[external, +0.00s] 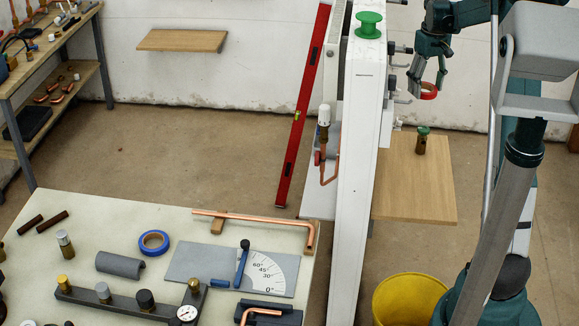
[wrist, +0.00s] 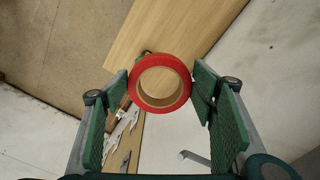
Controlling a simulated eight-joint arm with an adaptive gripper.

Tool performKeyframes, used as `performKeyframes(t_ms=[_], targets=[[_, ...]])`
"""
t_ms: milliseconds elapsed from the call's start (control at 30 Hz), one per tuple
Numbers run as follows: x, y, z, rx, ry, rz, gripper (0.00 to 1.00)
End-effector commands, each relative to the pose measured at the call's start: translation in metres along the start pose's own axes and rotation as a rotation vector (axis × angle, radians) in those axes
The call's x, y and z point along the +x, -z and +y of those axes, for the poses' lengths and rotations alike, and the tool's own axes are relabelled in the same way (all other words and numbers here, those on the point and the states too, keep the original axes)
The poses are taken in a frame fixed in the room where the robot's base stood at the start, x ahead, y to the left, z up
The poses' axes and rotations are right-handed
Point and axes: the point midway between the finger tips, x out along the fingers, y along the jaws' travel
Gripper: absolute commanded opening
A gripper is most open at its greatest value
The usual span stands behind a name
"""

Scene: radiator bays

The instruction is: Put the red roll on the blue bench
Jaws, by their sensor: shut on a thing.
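The red roll (external: 429,90) is a ring of red tape with a tan core. In the wrist view the roll (wrist: 160,59) sits between the two green finger pads. My gripper (external: 426,78) is shut on it, up in the air to the right of the white upright panel and above a wooden board. The gripper also shows in the wrist view (wrist: 160,80). A bench with a pale top (external: 190,212) stands at the front left, and a shelf unit with blue-grey legs (external: 103,62) at the far left. I cannot tell which is the blue bench.
The white panel (external: 361,160) with a green spool on top stands between my gripper and the pale bench. A wooden board (external: 425,180) holds a small green-topped fitting. A yellow bucket (external: 408,300) is below. A blue tape roll (external: 154,242) lies among tools.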

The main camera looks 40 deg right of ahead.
Motion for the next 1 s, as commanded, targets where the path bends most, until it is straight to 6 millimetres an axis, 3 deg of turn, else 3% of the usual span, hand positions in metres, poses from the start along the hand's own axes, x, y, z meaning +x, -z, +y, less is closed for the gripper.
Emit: performKeyframes(t_ms=[300, 600, 800, 1000], targets=[[0.086, -0.041, -0.025, -0.027, 0.0, 0.0, 0.44], [0.152, -0.085, -0.05, -0.052, 0.0, 0.0, 0.44], [0.175, -0.105, -0.06, -0.062, 0.0, 0.0, 0.44], [0.183, -0.112, -0.064, -0.065, 0.0, 0.0, 0.44]])
